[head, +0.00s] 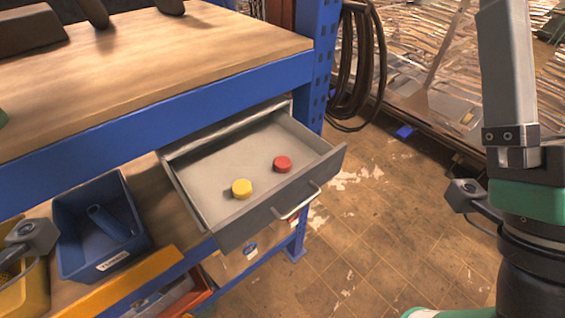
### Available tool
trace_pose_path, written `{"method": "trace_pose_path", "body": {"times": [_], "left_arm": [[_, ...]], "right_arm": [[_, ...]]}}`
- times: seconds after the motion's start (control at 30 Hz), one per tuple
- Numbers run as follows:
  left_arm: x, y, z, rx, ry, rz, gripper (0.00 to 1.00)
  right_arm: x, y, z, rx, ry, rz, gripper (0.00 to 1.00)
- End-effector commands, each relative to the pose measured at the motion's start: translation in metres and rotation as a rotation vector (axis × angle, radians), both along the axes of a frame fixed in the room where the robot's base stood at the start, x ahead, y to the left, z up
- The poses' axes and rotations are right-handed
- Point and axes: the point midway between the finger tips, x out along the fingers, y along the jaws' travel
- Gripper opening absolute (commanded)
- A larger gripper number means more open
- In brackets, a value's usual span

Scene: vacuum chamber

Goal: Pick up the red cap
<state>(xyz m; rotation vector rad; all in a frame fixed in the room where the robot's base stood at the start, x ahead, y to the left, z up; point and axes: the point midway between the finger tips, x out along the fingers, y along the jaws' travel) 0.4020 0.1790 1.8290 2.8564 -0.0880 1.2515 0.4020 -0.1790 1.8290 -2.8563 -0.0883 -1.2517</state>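The red cap (282,164) lies in the open drawer (205,182), toward its right side. A yellow cap (241,188) lies in the same drawer, to the left of the red one and nearer its front; the two are apart. My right gripper (508,65) is at the right of the head view, well away from the drawer. My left gripper is not in view; only a grey part of my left arm shows at the left edge.
The drawer, with a metal handle (296,202), is pulled out below the blue-edged workbench (150,68). A blue bin (76,259) stands on the lower shelf, left of the drawer. Open floor (385,225) lies between the drawer and my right arm.

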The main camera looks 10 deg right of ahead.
Motion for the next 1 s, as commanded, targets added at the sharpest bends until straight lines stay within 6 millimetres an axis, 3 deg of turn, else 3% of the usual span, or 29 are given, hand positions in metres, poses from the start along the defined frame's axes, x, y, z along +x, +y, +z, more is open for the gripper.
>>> {"method": "trace_pose_path", "body": {"times": [0.43, 0.73, 1.0], "left_arm": [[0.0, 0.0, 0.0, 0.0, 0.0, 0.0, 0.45], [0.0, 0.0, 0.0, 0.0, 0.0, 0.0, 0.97], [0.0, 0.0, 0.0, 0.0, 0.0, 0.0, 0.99]], "right_arm": [[0.0, 0.0, 0.0, 0.0, 0.0, 0.0, 0.96], [0.0, 0.0, 0.0, 0.0, 0.0, 0.0, 0.96], [0.0, 0.0, 0.0, 0.0, 0.0, 0.0, 0.96]]}}
